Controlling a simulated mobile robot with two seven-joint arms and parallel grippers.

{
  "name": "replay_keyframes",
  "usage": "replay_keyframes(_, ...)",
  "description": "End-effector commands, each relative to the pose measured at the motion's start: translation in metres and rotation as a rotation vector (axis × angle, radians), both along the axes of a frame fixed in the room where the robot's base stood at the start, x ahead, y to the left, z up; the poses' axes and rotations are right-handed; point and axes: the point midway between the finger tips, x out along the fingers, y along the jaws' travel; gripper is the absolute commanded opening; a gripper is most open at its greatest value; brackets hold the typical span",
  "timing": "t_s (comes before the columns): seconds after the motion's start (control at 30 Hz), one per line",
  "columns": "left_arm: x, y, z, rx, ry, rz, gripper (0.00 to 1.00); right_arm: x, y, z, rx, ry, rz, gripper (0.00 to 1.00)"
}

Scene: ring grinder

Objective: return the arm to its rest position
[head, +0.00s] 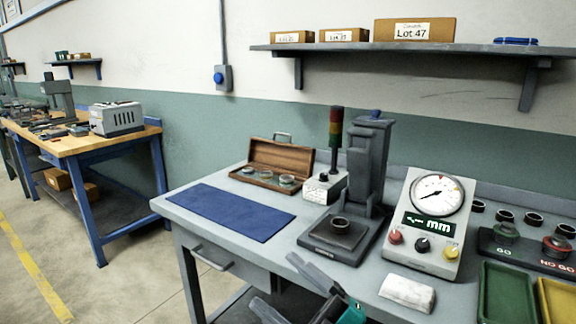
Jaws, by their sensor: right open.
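My right gripper (274,280) is at the bottom of the head view, in front of the bench's front edge. Its two grey fingers are spread apart with nothing between them. Part of its teal and dark body shows at the lower edge. My left gripper is not in view. The grey machine (367,165) stands on the bench beyond my gripper, with a dark ring (340,222) on its base plate. My gripper is apart from both.
The bench (190,217) carries a blue mat (232,212), open wooden case (279,154), dial gauge box (425,220), white cloth (407,293), green tray (507,295), yellow tray (558,299) and several rings at right. A drawer handle (211,258) juts from the bench front. Floor at left is clear.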

Motion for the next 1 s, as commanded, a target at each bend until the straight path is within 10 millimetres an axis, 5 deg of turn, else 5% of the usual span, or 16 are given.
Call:
replay_keyframes(0.1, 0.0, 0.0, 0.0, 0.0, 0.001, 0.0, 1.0, 0.012, -0.043, -0.056, 0.111, 0.314, -0.204, 0.8)
replay_keyframes(0.23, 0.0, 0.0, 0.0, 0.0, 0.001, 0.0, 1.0, 0.002, -0.093, -0.133, 0.188, 0.662, -0.41, 0.8)
replay_keyframes(0.4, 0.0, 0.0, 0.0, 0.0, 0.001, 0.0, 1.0, -0.05, -0.145, -0.229, 0.235, 1.075, -0.622, 0.8)
replay_keyframes(0.5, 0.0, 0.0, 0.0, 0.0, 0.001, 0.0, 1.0, -0.084, -0.164, -0.266, 0.242, 1.248, -0.701, 0.8)
replay_keyframes(0.7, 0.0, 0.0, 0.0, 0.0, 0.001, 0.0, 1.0, -0.122, -0.18, -0.298, 0.247, 1.416, -0.769, 0.8)
replay_keyframes(1.0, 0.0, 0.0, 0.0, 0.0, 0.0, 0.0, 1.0, -0.124, -0.181, -0.301, 0.246, 1.429, -0.774, 0.8)
